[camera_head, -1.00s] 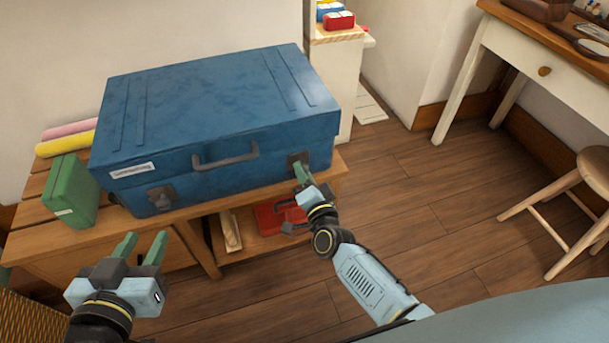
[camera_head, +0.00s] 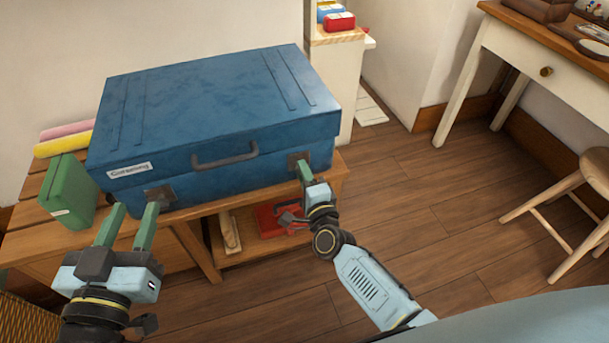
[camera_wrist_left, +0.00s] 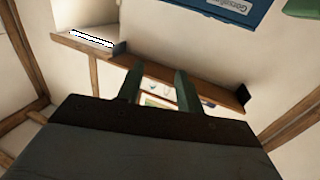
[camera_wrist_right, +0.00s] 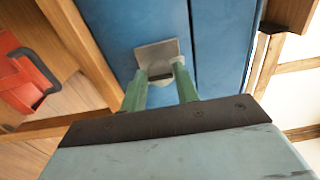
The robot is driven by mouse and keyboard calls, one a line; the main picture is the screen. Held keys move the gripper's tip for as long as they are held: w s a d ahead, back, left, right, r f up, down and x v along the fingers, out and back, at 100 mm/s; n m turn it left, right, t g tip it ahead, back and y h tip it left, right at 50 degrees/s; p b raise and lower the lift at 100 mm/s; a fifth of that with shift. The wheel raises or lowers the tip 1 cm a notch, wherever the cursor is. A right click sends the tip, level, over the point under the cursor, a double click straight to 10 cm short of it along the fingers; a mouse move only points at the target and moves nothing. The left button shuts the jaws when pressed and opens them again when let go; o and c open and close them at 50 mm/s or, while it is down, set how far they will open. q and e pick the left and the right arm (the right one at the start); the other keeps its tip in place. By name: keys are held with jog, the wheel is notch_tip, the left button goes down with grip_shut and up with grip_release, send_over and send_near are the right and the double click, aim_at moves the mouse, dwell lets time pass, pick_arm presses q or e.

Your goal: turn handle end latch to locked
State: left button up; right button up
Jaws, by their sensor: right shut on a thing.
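A blue case (camera_head: 215,110) with a dark carry handle (camera_head: 225,158) lies on a wooden bench, its lid down. The latch at its right end (camera_head: 298,160) is partly hidden by my right gripper (camera_head: 304,168). In the right wrist view this latch is a grey plate (camera_wrist_right: 157,55) with a dark knob (camera_wrist_right: 160,77) between my green fingers. My right gripper is shut on that knob. A second latch (camera_head: 158,195) is at the case's left end. My left gripper (camera_head: 133,208) is open, its fingertips just before this left latch, with nothing between them.
A green box (camera_head: 68,192) and pink and yellow rolls (camera_head: 65,138) are left of the case on the bench (camera_head: 40,240). A red object (camera_head: 275,220) lies on the lower shelf. A stool (camera_head: 580,190) and desk (camera_head: 540,50) stand at right, with clear floor between.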

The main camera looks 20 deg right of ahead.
dwell(0.3)
jog(key=o, duration=0.9)
jog(key=shift+o, duration=0.2)
pick_arm(q)
jog(key=s+a+f+g+y+p, duration=0.3)
jog(key=s+f+g, duration=0.4)
jog(key=f+g, duration=0.3)
notch_tip(320, 180, down, 2)
jog(key=shift+s+a+f+n+p, duration=0.2)
jog(key=shift+s+a+n+p, duration=0.15)
jog(key=shift+a, duration=0.55)
pick_arm(e)
jog(key=s, duration=1.3)
jog(key=shift+s+d, duration=0.2)
pick_arm(q)
jog(key=shift+s, duration=0.1)
pick_arm(e)
jog(key=shift+s, duration=0.1)
